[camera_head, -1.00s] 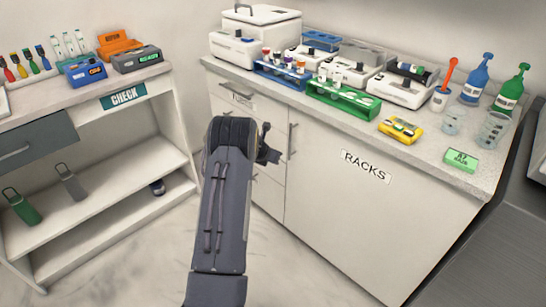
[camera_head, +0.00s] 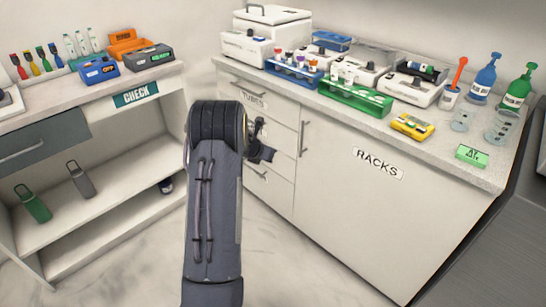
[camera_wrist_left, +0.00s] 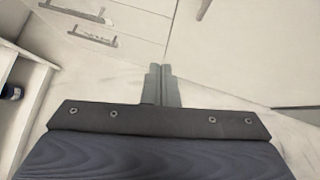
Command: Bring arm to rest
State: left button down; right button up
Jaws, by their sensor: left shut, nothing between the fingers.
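One arm of mine, the left, rises from the bottom middle of the head view. Its dark gripper (camera_head: 262,152) shows partly beyond the forearm, in front of the drawers of the white cabinet (camera_head: 350,215). In the left wrist view the two grey fingers of the left gripper (camera_wrist_left: 161,72) are together, with nothing between them. They point toward the floor and the cabinet front, apart from both. My right gripper is in neither view.
The counter (camera_head: 455,160) holds a blue tube rack (camera_head: 293,75), a green rack (camera_head: 355,99), a yellow device (camera_head: 412,126) and blue and green bottles. A shelf unit (camera_head: 120,215) with flasks stands at left. Open floor (camera_head: 290,270) lies between the furniture.

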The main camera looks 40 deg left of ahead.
pick_arm(q)
jog(key=v, duration=0.2)
jog(key=shift+s+a+r, duration=0.1)
jog(key=shift+s+r, duration=0.15)
jog(key=shift+r, duration=0.1)
jog(key=s+d+r+n+t+y+p, duration=0.1)
jog(key=s+d+r+n+y+p, duration=0.15)
jog(key=r+n, duration=0.65)
jog(key=s+d+r+n+y+p, duration=0.1)
jog(key=s+d+r+n+p, duration=0.2)
jog(key=r+n, duration=0.65)
jog(key=s+d+r+n+g+h+p, duration=0.2)
jog(key=s+d+n, duration=0.6)
jog(key=s+d, duration=0.5)
jog(key=s+d+r+n+g+h+p, duration=0.2)
jog(key=s+d+n+h, duration=0.4)
jog(key=s+d+n, duration=0.3)
jog(key=s+d+r+p, duration=0.1)
jog(key=s+d, duration=0.3)
jog(key=d, duration=0.2)
jog(key=shift+s+h+p, duration=0.35)
jog(key=shift+s+p, duration=0.05)
jog(key=shift+d+r, duration=0.1)
